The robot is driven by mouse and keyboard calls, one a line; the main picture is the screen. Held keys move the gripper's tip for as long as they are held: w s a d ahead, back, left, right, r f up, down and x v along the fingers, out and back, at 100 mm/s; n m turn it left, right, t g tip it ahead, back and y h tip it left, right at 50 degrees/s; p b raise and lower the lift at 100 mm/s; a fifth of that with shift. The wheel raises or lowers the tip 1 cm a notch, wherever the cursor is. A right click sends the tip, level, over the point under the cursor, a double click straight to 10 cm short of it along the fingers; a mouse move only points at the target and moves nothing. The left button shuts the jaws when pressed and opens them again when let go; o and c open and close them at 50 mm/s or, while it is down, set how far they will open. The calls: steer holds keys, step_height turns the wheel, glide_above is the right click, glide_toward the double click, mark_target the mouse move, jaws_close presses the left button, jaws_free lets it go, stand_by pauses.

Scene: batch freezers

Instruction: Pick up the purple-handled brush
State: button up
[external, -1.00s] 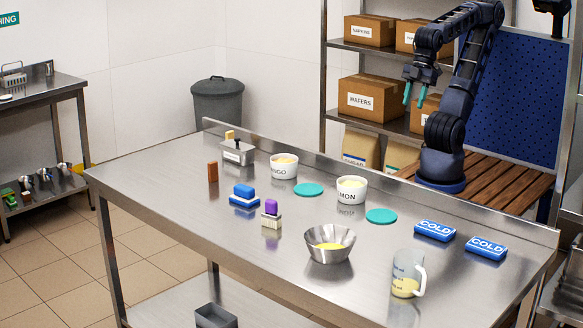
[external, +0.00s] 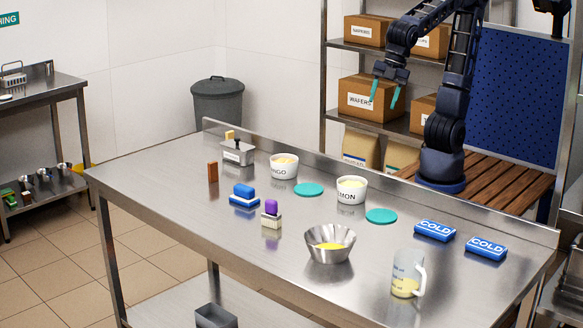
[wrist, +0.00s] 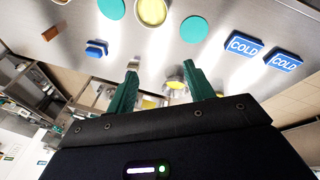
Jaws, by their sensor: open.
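The purple-handled brush (external: 271,208) stands upright on the steel table, purple grip on top and pale bristle block below, between a blue-handled brush (external: 244,194) and a metal bowl (external: 330,245). I cannot make it out clearly in the wrist view; the left finger may cover it. My gripper (external: 383,95) is open and empty, high above the back edge of the table, well to the right of the brush and above it. In the wrist view, my gripper (wrist: 160,70) shows its two green fingers spread apart with nothing between them at the tips.
A white MANGO tub (external: 284,167), LEMON tub (external: 351,190) and teal lids (external: 381,216) stand behind the brush. A measuring jug (external: 406,275) and blue COLD packs (external: 435,231) are to the right. A brown block (external: 213,172) stands left. The table's front left is clear.

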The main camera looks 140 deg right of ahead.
steer(key=w+d+f+n, duration=0.2)
steer(key=w+n, duration=0.2)
steer(key=w, duration=0.6)
steer(key=n+g+h, duration=0.3)
steer(key=n, duration=0.8)
glide_above(273, 202)
steer(key=a, duration=0.2)
steer(key=f, duration=1.9)
steer(key=shift+s+a, duration=0.2)
steer(key=x, duration=0.5)
steer(key=shift+s+d+x, duration=0.1)
steer(key=shift+d+x, duration=0.05)
steer(key=shift+x, duration=1.15)
steer(key=shift+s+d+x, duration=0.1)
steer(key=shift+d+x, duration=0.05)
steer(key=shift+x, duration=1.2)
steer(key=shift+a+r, duration=0.1)
steer(key=shift+r, duration=0.05)
steer(key=c, duration=1.1)
